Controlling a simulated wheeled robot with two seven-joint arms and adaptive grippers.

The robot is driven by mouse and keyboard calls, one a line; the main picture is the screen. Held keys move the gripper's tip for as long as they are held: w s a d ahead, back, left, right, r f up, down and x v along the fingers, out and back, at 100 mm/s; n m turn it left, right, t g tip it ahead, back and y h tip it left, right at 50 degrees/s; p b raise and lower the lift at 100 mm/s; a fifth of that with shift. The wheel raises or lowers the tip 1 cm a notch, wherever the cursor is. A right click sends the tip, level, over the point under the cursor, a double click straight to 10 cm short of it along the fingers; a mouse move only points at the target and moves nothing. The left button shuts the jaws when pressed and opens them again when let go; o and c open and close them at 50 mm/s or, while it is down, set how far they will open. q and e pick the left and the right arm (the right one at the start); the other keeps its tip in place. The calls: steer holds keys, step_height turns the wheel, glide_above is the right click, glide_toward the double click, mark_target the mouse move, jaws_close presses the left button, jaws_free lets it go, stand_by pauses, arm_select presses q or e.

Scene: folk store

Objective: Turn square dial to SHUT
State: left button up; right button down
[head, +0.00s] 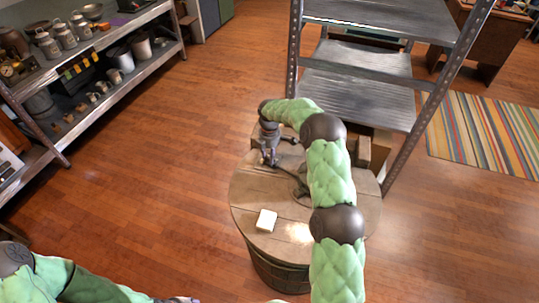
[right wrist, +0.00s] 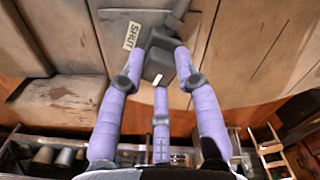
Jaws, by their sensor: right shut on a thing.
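The dark square dial (right wrist: 158,62) sits on a wooden surface in the right wrist view, with a short white mark on its lower side. A pale SHUT label (right wrist: 131,35) lies to the upper left of the dial, and the white mark does not point at it. My right gripper (right wrist: 164,72) has its purple fingers shut around the dial. In the head view my right gripper (head: 269,155) reaches down onto the barrel top, and the dial is too small to make out there. My left arm is at the lower left, its gripper (head: 180,299) barely showing at the bottom edge.
The round barrel top (head: 250,200) also carries a white block (head: 266,220). An empty metal shelf (head: 360,95) stands just behind the barrel. Shelving with jars and mugs (head: 110,75) is at the left. The floor between is clear.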

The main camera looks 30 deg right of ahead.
steer(key=shift+a, duration=0.2)
steer(key=m+p, duration=0.2)
steer(key=m, duration=0.1)
steer(key=shift+m, duration=0.4)
steer(key=m+p, duration=0.1)
steer(key=m, duration=0.2)
steer(key=shift+m+p, duration=0.3)
steer(key=shift+p, duration=0.05)
steer(key=m+p, duration=0.1)
steer(key=m, duration=0.4)
steer(key=shift+w, duration=0.1)
steer(key=m, duration=0.5)
steer(key=shift+w+d+m, duration=0.1)
steer(key=shift+m, duration=0.2)
steer(key=c, duration=1)
jaws_free()
steer(key=shift+o, duration=0.5)
steer(key=shift+w, duration=0.1)
